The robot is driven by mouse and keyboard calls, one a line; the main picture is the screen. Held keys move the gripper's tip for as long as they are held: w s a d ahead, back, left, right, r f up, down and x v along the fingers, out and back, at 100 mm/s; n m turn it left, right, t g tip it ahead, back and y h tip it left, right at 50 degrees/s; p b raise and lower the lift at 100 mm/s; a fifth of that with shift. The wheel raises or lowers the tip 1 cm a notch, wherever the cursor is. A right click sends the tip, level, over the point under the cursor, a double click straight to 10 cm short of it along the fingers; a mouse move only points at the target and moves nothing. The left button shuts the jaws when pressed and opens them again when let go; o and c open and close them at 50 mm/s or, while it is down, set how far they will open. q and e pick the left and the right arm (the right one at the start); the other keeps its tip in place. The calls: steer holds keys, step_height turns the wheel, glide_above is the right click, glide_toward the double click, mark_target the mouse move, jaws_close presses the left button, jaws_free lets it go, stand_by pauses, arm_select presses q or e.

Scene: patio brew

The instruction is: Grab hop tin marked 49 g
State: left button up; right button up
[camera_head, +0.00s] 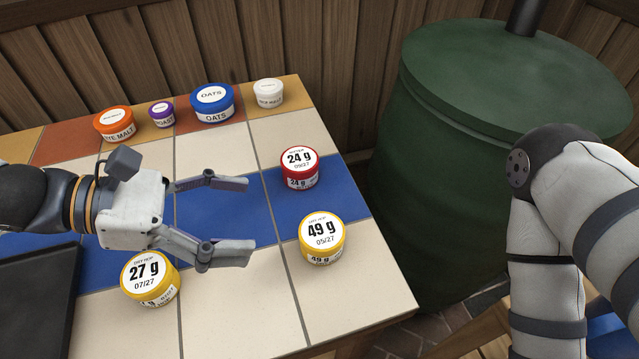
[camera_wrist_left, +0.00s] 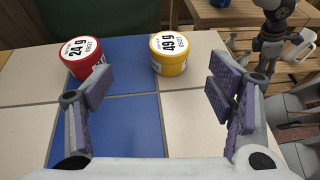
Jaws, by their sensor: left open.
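The hop tin marked 49 g (camera_head: 321,240) is yellow with a white lid label and stands upright near the table's right edge. It also shows in the left wrist view (camera_wrist_left: 171,56), ahead of and between my fingers. My left gripper (camera_head: 232,217) is open and empty, to the left of the 49 g tin and apart from it. In the left wrist view its fingers (camera_wrist_left: 160,105) stand wide apart. A red 24 g tin (camera_head: 300,169) stands behind the 49 g tin. A yellow 27 g tin (camera_head: 150,279) stands below my left gripper in the head view.
Along the back stand an orange tub (camera_head: 115,124), a purple tub (camera_head: 161,114), a blue oats tub (camera_head: 212,104) and a white tub (camera_head: 268,94). A dark tray-like object (camera_head: 35,300) lies at the left. A large green barrel (camera_head: 440,170) stands beyond the table's right edge.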

mark_target(318, 231)
arm_select(q)
steer(key=d+f, duration=0.1)
steer(key=d+b, duration=0.1)
steer(key=d, duration=0.1)
steer(key=d+f+b, duration=0.1)
steer(key=d, duration=0.1)
steer(key=shift+s+f, duration=0.3)
steer(key=b+x, duration=0.1)
steer(key=x, duration=0.4)
steer(key=shift+d+b, duration=0.35)
steer(key=shift+w+d, duration=0.15)
steer(key=shift+d, duration=0.25)
steer(key=c, duration=1.3)
arm_select(e)
steer(key=s+f+g, duration=0.1)
steer(key=s+f, duration=0.3)
steer(key=shift+s, duration=0.25)
